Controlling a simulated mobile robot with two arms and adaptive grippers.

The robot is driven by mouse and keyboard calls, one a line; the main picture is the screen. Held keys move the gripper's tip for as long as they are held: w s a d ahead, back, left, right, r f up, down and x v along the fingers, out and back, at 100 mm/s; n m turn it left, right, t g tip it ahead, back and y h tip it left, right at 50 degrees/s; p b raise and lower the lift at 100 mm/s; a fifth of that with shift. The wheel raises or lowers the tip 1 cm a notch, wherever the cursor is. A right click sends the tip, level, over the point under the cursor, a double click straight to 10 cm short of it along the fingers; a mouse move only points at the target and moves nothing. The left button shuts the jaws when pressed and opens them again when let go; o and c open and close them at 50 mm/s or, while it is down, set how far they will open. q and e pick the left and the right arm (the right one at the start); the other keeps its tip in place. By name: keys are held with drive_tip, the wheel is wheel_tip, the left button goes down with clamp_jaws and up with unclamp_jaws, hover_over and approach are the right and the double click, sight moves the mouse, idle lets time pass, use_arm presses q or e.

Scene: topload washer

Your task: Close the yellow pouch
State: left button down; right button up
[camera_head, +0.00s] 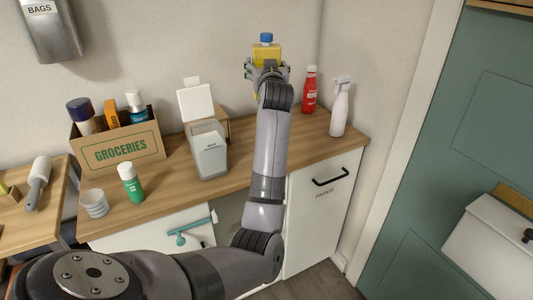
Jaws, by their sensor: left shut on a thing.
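The yellow pouch (266,50) is upright, held up in front of the back wall above the counter. A blue cap (266,38) shows at its top; the picture is too small to tell whether it is fully seated. My left gripper (266,68) is shut on the pouch from the near side, and its fingers hide the lower part of the pouch. My right gripper is not in view.
On the wooden counter (245,180) stand a white container (209,155) with its lid raised, a groceries box (120,150), a green bottle (131,183), a red bottle (309,92) and a white spray bottle (339,110). A bags dispenser (50,32) hangs at upper left.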

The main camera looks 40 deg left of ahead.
use_arm(q)
drive_tip(key=shift+r, duration=0.2)
wheel_tip(320, 180, down, 14)
idle(0.4)
drive_tip(key=shift+f, duration=0.1)
wheel_tip(320, 180, down, 6)
drive_tip(key=shift+r+b, duration=0.1)
drive_tip(key=shift+b, duration=0.55)
drive_tip(key=shift+c, duration=1.1)
unclamp_jaws()
drive_tip(key=shift+s+d+f, duration=0.1)
drive_tip(key=shift+f, duration=0.15)
